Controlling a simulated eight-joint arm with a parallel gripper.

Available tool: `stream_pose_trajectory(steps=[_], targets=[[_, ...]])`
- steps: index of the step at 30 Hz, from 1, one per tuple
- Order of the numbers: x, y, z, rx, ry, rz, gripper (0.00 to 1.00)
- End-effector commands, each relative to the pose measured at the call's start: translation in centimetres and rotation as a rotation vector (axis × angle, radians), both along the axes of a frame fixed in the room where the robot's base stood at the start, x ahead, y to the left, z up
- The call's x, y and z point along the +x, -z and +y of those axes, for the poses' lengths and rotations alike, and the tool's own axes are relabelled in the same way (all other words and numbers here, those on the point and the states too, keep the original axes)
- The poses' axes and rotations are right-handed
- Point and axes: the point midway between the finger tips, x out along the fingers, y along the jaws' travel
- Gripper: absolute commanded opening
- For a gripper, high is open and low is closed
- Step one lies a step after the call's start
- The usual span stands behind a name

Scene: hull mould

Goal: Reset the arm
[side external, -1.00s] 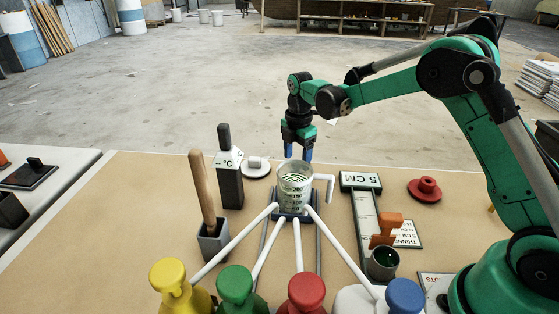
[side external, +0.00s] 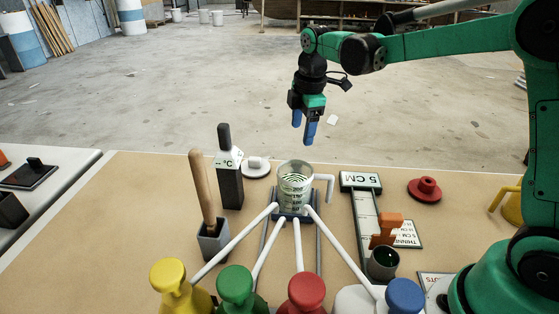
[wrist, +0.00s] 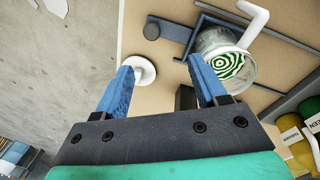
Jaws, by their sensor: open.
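My gripper (side external: 304,127) is in the air above and behind the clear beaker, near the far edge of the table in the side view. Its two blue fingers are apart with nothing between them; it also shows open in the wrist view (wrist: 162,92). The clear beaker (side external: 296,183) with a side handle stands on a dark holder among white tubes. In the wrist view the beaker (wrist: 222,52) lies up and right of the fingers, with a green and white ringed pattern visible in it.
Yellow, green, red and blue-capped bottles (side external: 305,290) stand at the front. A dark thermometer block (side external: 229,180), a wooden-handled tool (side external: 204,190), a 5 CM gauge (side external: 361,182) and a red disc (side external: 428,189) share the tan table (side external: 120,220). Air above is clear.

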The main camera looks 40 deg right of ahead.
Motion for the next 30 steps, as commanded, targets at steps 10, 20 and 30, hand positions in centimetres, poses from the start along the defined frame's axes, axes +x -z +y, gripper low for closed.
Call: stream_pose_trajectory(steps=[10,20,30], targets=[[-8.2,-3.5,2.7,0.178,0.647,-0.27,0.65],[-13.3,-1.8,3.9,0.427,1.085,-0.416,0.65],[-13.8,-1.4,4.0,0.473,1.15,-0.431,0.65]])
